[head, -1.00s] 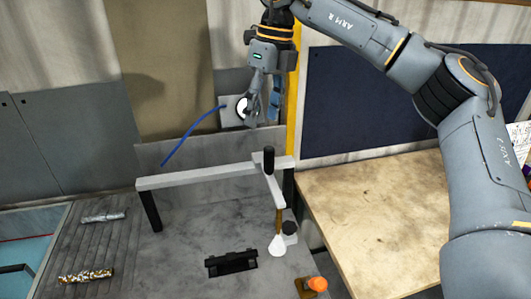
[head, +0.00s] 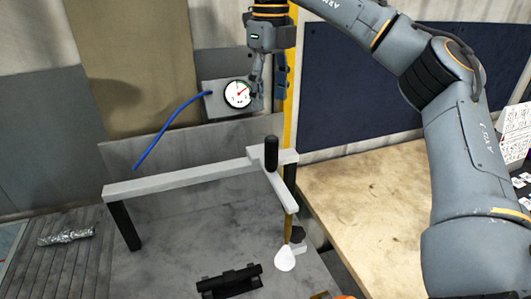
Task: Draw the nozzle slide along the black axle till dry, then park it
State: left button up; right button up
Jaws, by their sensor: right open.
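The nozzle slide (head: 272,182) sits at the right end of a pale rail (head: 185,181). It has an upright black handle and a thin brass tube pointing down, with a white cone (head: 285,260) at its tip. The black axle (head: 232,275) lies on a dark block on the grey surface, left of the cone and cut by the bottom edge. My right gripper (head: 268,92) points down above the slide's handle, open and empty, clear of the handle. My left gripper is not in view.
A dial gauge (head: 238,94) on a grey plate is close behind my right gripper; a blue hose (head: 165,133) runs from it. A yellow post (head: 291,95) stands beside the gripper. A silvery cylinder (head: 66,237) lies on the slatted bed at left. A wooden tabletop (head: 365,205) at right is bare.

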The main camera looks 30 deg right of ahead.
aim_at(271, 137)
jog(key=f, duration=0.2)
jog(key=s+f+b, duration=0.1)
jog(key=f, duration=0.2)
jog(key=shift+s+f, duration=0.15)
jog(key=f+p, duration=0.1)
jog(key=f, duration=0.6)
jog(key=shift+w+f+p, duration=0.2)
jog(key=shift+p, duration=0.1)
jog(key=shift+w+f, duration=0.1)
jog(key=shift+f, duration=0.15)
grip_shut()
